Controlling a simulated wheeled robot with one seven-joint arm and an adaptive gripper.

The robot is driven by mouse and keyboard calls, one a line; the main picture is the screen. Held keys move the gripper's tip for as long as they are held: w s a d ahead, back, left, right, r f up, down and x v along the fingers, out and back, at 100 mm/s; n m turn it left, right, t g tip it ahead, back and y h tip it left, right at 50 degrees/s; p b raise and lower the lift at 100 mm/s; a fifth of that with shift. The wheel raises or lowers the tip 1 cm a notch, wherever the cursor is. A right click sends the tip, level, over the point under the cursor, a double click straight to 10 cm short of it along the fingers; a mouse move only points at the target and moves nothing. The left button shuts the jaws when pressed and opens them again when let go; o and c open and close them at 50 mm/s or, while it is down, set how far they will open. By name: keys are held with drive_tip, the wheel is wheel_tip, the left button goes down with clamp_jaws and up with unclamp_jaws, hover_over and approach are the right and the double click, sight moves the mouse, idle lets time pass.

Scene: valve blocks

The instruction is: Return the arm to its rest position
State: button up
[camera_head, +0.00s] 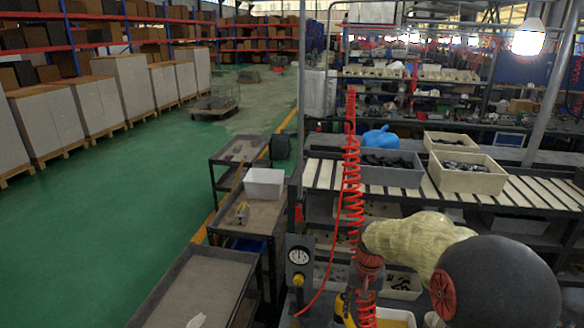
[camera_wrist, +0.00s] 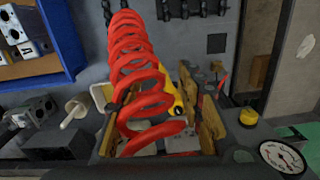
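My arm (camera_head: 500,285) comes in at the lower right of the head view, a dark rounded link followed by a pale yellow-green covered section. It reaches left toward the red coiled hose, over the workbench. I see nothing held.
The red coiled hose (camera_head: 350,170) hangs close to my arm and also fills the middle of the wrist view (camera_wrist: 140,75). A pressure gauge (camera_head: 299,256) stands left of it. Metal blocks (camera_wrist: 42,108) lie at the left. Grey (camera_head: 385,177) and beige (camera_head: 470,182) bins stand on the roller shelf.

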drive_tip(key=s+r+n+t+b, duration=0.1)
drive_tip(key=s+b, duration=0.3)
drive_tip(key=s, duration=0.5)
drive_tip(key=s+r+n+t+b, duration=0.1)
drive_tip(key=s+r+b, duration=0.3)
drive_tip(key=s, duration=0.5)
drive_tip(key=s+r+n+t+b, duration=0.1)
drive_tip(key=s+r+t+b, duration=0.1)
drive_tip(key=s, duration=0.7)
drive_tip(key=shift+s+a+r+t+b, duration=0.15)
drive_tip(key=shift+s+r+t+b, duration=0.4)
drive_tip(key=shift+b, duration=0.85)
drive_tip(key=shift+w+f, duration=0.15)
drive_tip(key=shift+f, duration=0.1)
